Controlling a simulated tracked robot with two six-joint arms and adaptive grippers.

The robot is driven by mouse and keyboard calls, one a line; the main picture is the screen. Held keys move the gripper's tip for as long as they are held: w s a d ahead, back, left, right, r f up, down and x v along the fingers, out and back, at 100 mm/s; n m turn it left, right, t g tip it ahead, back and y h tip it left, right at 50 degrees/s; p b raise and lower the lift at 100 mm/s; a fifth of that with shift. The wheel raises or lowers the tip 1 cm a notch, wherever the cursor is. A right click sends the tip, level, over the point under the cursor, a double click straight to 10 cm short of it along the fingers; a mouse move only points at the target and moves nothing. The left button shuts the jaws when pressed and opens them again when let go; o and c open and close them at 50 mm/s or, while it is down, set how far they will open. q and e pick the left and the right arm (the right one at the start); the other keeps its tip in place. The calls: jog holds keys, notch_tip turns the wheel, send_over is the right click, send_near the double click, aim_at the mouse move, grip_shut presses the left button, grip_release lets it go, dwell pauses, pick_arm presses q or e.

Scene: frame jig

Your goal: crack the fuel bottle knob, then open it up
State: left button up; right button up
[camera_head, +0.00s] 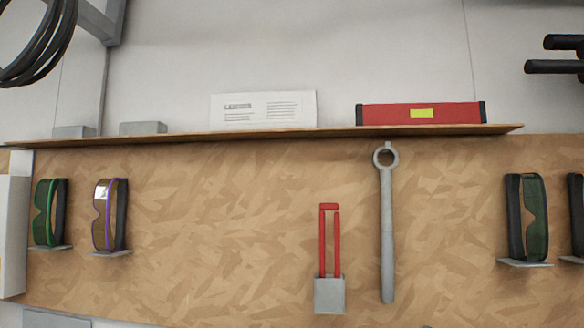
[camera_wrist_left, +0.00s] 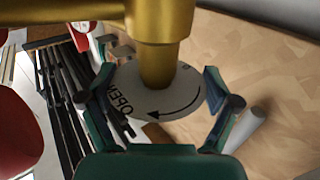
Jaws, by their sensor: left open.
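In the left wrist view, a brass fitting (camera_wrist_left: 158,20) comes down from the top edge, with a narrower brass stem below it. The stem meets a pale round disc (camera_wrist_left: 185,95) marked with the word OPEN and a curved black arrow. My left gripper (camera_wrist_left: 157,85) is open, with one teal finger on each side of the disc and stem. I cannot tell whether the fingers touch the disc. No knob can be told apart from the brass parts. The head view shows neither gripper nor any of these brass parts. My right gripper is in no view.
The left wrist view has a red rounded object (camera_wrist_left: 18,135) at left and several dark bars (camera_wrist_left: 65,90).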

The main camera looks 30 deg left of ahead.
pick_arm(q)
jog(key=m+g+h+p, duration=0.2)
jog(key=p, duration=0.3)
jog(key=m+g+h+p, duration=0.2)
jog(key=g+h+p, duration=0.1)
jog(key=p, duration=0.2)
jog(key=shift+s+a+r+m, duration=0.1)
jog(key=shift+r+m, duration=0.05)
jog(key=shift+m, duration=0.15)
jog(key=shift+s+a+f+b, duration=0.35)
jog(key=shift+s+a+b, duration=0.15)
jog(key=shift+a, duration=0.25)
jog(key=b+v, duration=0.2)
jog(key=v, duration=1.3)
jog(key=a+r+n+t+y+b, duration=0.1)
jog(key=a+r+n+t+y, duration=0.2)
jog(key=r+n+t, duration=0.5)
jog(key=a+r+n+t+y+b, duration=0.2)
jog(key=r+n+t+y, duration=0.3)
jog(key=r+n, duration=0.8)
jog(key=shift+a+r+n+t+y, duration=0.3)
jog(key=shift+a+t, duration=0.45)
jog(key=shift+t, duration=1.05)
jog(key=shift+f, duration=0.15)
